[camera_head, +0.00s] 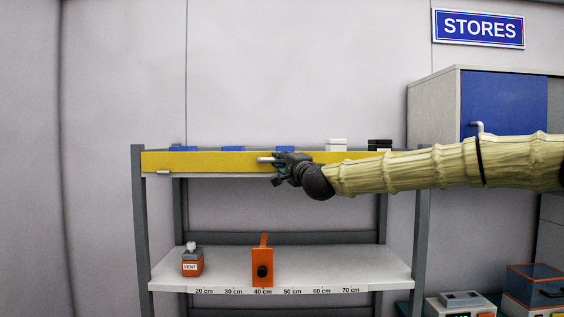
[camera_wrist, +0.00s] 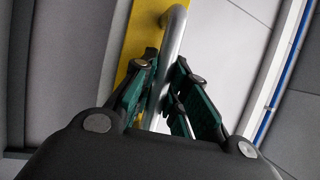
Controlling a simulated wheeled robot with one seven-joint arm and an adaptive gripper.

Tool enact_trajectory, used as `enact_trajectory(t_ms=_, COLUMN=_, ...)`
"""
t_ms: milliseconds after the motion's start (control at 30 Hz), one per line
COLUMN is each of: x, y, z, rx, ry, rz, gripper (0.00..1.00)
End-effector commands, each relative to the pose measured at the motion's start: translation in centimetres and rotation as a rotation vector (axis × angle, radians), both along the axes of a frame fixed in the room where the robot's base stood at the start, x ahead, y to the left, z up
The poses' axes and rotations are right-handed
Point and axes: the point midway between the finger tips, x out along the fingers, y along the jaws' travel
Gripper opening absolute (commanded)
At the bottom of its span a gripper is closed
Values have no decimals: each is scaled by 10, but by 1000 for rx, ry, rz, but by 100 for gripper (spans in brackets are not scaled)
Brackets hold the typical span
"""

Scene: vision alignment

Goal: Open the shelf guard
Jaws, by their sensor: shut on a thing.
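The shelf guard (camera_head: 215,161) is a long yellow board across the front of the upper shelf. It looks upright and level in the head view, and part of it shows in the wrist view (camera_wrist: 143,30). A silver handle (camera_head: 264,159) stands out from its middle; in the wrist view the handle (camera_wrist: 174,42) runs between my fingers. My gripper (camera_head: 279,162) is shut on this handle, with a green-padded finger on each side of the bar in the wrist view (camera_wrist: 165,92). My gripper and arm hide part of the guard's right half.
Blue items (camera_head: 232,149), a white box (camera_head: 336,145) and a black box (camera_head: 379,145) show above the guard. A blue-doored cabinet (camera_head: 500,100) stands at right.

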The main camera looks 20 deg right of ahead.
Motion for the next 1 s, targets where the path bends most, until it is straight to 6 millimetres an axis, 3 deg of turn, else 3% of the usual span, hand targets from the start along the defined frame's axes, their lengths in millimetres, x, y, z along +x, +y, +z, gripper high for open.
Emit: enact_trajectory(t_ms=1000, x=-8, y=2, z=-19, rx=-63, ry=-214, rz=0, gripper=0)
